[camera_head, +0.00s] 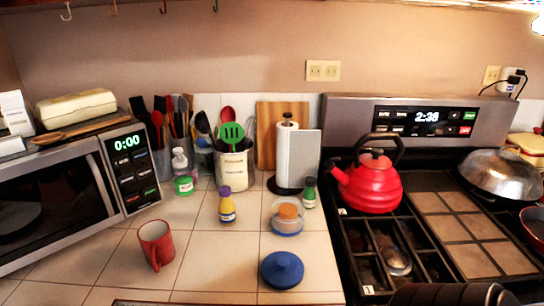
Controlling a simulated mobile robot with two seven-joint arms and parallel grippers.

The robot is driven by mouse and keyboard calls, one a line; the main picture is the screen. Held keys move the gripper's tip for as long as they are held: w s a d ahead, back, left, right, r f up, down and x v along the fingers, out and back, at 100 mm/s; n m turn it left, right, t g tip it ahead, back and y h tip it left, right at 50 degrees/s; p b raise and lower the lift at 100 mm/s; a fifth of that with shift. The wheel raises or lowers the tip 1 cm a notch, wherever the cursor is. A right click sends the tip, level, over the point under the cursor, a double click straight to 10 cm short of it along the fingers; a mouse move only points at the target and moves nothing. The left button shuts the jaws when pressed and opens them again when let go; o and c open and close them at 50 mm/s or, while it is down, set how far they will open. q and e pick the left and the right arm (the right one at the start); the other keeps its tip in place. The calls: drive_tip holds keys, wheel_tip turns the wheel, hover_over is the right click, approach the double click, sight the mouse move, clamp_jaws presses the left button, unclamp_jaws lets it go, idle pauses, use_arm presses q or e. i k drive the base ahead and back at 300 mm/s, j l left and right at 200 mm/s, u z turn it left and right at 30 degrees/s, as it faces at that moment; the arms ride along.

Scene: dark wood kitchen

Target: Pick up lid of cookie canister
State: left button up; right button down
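A round blue lid with a knob (282,269) lies on the tiled counter near the front, to the left of the stove. Behind it stands a small clear canister (287,226) with a blue bottom and an orange-brown content, probably the cookie canister. The lid lies apart from the canister, with bare tile between them. Neither of my grippers can be made out in the head view.
A red mug (156,244) stands left of the lid, and a yellow bottle (227,206) and a green bottle (309,194) stand behind it. The stove with a red kettle (370,188) is at right. A dark ribbed shape (440,295) at the bottom right is unclear. Tile left of the lid is clear.

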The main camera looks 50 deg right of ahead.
sight(281, 270)
drive_tip(key=z, duration=1.7)
